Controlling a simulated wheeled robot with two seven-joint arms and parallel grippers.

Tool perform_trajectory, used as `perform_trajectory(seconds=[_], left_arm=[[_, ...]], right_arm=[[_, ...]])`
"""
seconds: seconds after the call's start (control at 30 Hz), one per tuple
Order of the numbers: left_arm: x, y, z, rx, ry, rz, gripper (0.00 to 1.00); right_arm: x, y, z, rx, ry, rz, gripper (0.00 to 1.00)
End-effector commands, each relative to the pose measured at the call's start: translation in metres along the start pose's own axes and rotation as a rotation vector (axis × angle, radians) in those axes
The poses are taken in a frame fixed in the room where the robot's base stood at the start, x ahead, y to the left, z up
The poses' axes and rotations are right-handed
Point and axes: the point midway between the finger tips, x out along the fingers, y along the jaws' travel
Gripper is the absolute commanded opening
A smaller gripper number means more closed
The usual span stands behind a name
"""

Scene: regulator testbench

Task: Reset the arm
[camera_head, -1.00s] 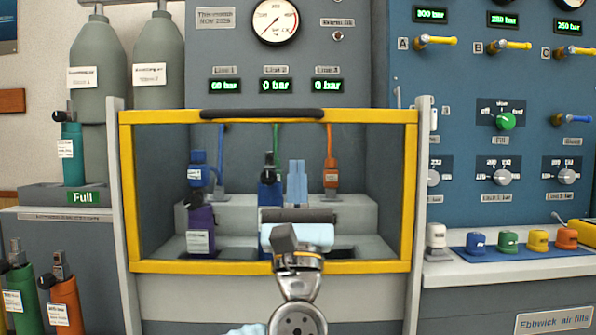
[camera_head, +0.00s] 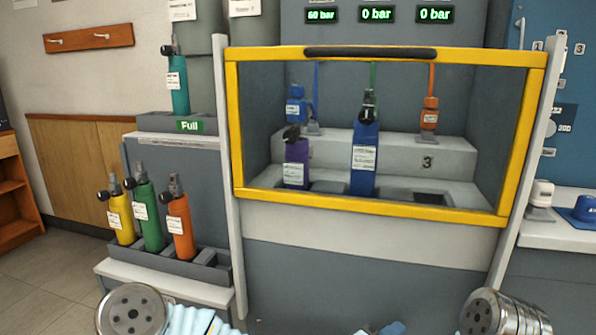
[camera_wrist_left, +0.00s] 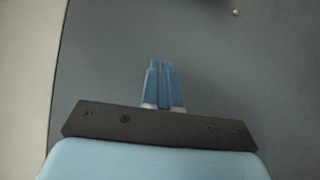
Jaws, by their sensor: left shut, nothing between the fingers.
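My left gripper is shut and empty in the left wrist view (camera_wrist_left: 162,85), its two blue fingers together over a plain grey surface. In the head view only pale blue and metal parts of my arms show along the bottom edge, and a small blue piece there is too cut off to identify. The testbench bay stands ahead, with its yellow-framed guard (camera_head: 380,209) down across the front. My arms are apart from the guard. Behind it stand a purple cylinder (camera_head: 296,165) and a taller blue cylinder (camera_head: 364,150), both upright. My right gripper cannot be made out.
Yellow (camera_head: 121,222), green (camera_head: 148,218) and orange (camera_head: 180,228) cylinders stand in a low rack at left. A teal cylinder (camera_head: 179,90) stands on the "Full" shelf. Blue (camera_head: 297,108) and orange (camera_head: 430,115) hose connectors sit inside the bay. Floor is open at far left.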

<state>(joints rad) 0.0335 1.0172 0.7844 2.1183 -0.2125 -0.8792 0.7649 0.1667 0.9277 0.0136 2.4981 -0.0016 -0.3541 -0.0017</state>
Motion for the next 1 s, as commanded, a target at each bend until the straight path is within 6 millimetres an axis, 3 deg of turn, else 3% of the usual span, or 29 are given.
perform_trajectory(seconds=[0.1,0.2,0.3,0.4,0.5,0.63,0.73,1.0], left_arm=[[-0.046,-0.086,-0.026,0.158,-0.019,-0.288,0.00],[-0.102,-0.152,-0.045,0.256,-0.064,-0.521,0.00],[-0.171,-0.205,-0.057,0.318,-0.132,-0.741,0.00],[-0.240,-0.239,-0.061,0.342,-0.212,-0.923,0.00],[-0.296,-0.258,-0.058,0.337,-0.285,-1.053,0.00],[-0.340,-0.268,-0.053,0.321,-0.346,-1.146,0.00],[-0.352,-0.271,-0.051,0.315,-0.365,-1.170,0.00],[-0.352,-0.271,-0.051,0.315,-0.365,-1.170,0.00]], right_arm=[[-0.018,-0.008,0.001,-0.002,-0.001,0.000,0.77],[-0.028,-0.012,0.001,-0.003,-0.002,-0.001,0.77],[-0.038,-0.016,0.001,-0.004,-0.002,-0.001,0.77],[-0.046,-0.020,0.002,-0.005,-0.003,-0.001,0.77],[-0.051,-0.022,0.002,-0.006,-0.003,-0.001,0.77],[-0.055,-0.024,0.002,-0.007,-0.003,-0.001,0.77],[-0.055,-0.024,0.002,-0.007,-0.003,-0.001,0.77],[-0.055,-0.024,0.002,-0.007,-0.003,-0.001,0.77]])
